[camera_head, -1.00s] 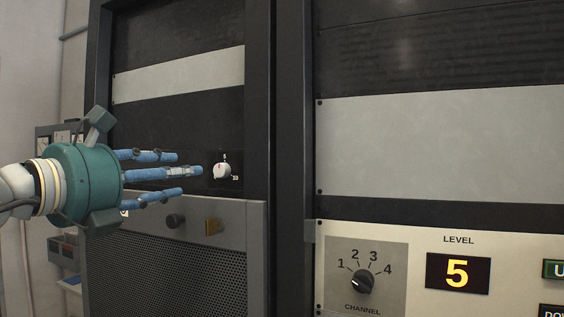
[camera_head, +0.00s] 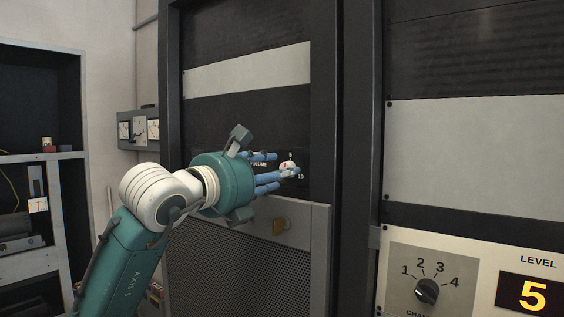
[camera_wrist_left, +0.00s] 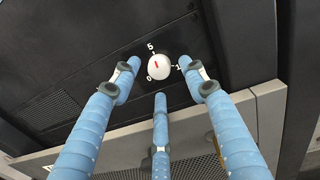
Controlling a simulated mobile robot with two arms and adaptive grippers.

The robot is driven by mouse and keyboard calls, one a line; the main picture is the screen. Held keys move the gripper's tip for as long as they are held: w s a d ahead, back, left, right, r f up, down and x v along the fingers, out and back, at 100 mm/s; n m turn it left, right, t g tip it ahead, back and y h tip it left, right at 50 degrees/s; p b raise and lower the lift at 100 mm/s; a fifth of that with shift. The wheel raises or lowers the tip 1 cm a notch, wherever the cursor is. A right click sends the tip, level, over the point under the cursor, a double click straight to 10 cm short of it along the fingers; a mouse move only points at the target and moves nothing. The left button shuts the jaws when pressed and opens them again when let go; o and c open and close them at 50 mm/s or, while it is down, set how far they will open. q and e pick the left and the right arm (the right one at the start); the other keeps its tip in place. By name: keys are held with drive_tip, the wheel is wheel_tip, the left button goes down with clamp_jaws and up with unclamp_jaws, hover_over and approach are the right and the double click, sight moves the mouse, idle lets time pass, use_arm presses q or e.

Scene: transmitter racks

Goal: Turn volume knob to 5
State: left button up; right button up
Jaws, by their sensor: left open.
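The volume knob (camera_wrist_left: 157,68) is a small round white knob with a short red mark, on a dark panel with 0, 5 and a partly hidden 10 printed around it. I cannot tell surely which number the mark points to. In the head view the knob (camera_head: 289,165) is partly covered by my fingers. My left gripper (camera_head: 283,171) is open, its blue fingers reaching to the knob. In the left wrist view its fingers (camera_wrist_left: 162,76) stand to the left, right and below the knob, with visible gaps. My right gripper is not in view.
On the right rack are a CHANNEL knob (camera_head: 427,291) and a LEVEL display (camera_head: 533,293) reading 5. A dark rack post (camera_head: 352,150) stands right of the knob. Shelves (camera_head: 40,158) stand far left.

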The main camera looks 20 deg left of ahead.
use_arm(q)
drive_tip(key=shift+x, duration=1)
clamp_jaws()
drive_tip(key=shift+n+b, duration=0.45)
drive_tip(key=shift+n, duration=0.25)
unclamp_jaws()
drive_tip(key=shift+s+a, duration=0.1)
drive_tip(key=shift+s, duration=0.05)
drive_tip(key=v, duration=1.1)
drive_tip(key=shift+s, duration=0.4)
